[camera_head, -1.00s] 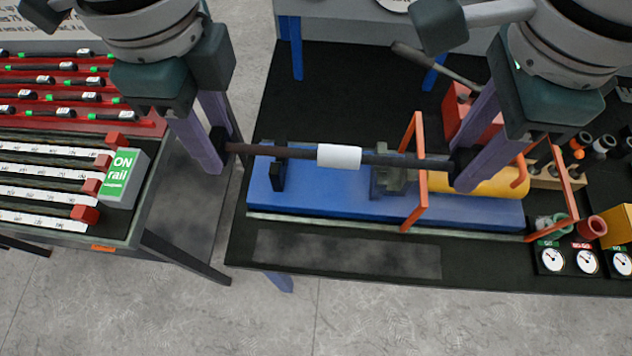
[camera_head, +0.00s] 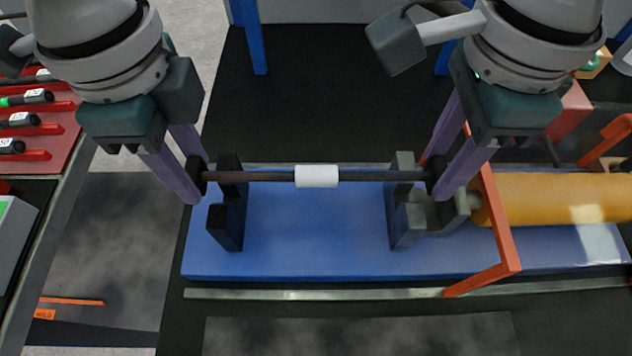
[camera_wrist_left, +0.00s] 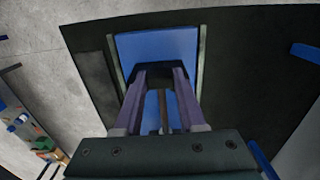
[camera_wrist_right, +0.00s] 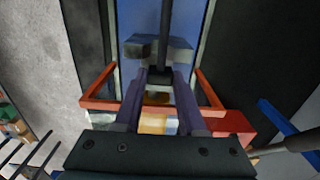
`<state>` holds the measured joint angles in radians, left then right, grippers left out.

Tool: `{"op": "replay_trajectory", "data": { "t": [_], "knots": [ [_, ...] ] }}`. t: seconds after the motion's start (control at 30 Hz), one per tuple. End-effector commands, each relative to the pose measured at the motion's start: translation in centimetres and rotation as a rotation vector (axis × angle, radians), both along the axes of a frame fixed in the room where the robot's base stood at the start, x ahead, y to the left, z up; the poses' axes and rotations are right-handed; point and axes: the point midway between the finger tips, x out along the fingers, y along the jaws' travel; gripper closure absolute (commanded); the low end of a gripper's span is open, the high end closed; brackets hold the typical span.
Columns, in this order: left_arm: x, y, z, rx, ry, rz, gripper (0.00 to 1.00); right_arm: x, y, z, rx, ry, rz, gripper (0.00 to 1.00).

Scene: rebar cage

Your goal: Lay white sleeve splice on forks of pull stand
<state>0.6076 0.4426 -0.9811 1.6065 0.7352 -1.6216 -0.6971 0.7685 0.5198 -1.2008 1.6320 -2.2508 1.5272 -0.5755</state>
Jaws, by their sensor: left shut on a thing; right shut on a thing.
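The sleeve splice, a dark bar with a white sleeve (camera_head: 317,176) at its middle, lies level across the head view. My left gripper (camera_head: 197,178) is shut on its left end and my right gripper (camera_head: 436,177) on its right end. The pull stand has a blue bed (camera_head: 315,240) with a dark left fork (camera_head: 227,215) and a grey right fork (camera_head: 405,215). In the head view the bar crosses the upper part of both forks; whether it touches them I cannot tell. The left wrist view shows the left gripper (camera_wrist_left: 162,85) over the blue bed.
A yellow cylinder (camera_head: 560,197) lies right of the right fork, with an orange guard frame (camera_head: 497,220) around its near end. A rack with red rails (camera_head: 50,150) stands at the left. The black table (camera_head: 300,100) behind the stand is clear.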

Motion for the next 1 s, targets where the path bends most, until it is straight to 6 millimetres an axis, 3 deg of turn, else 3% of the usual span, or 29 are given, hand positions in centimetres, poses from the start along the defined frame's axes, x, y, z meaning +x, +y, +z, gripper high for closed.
{"op": "replay_trajectory", "data": {
  "t": [0.47, 1.0],
  "knots": [
    [0.0, 0.1, -0.3, 0.003, 0.000, 0.002, 1.00, 0.0, 0.0, -0.3, 0.000, 0.000, 0.000, 1.00],
    [0.0, 0.1, -4.4, 0.003, 0.000, 0.001, 1.00, 0.0, 0.0, -4.4, 0.000, 0.000, 0.000, 1.00]
  ]
}}
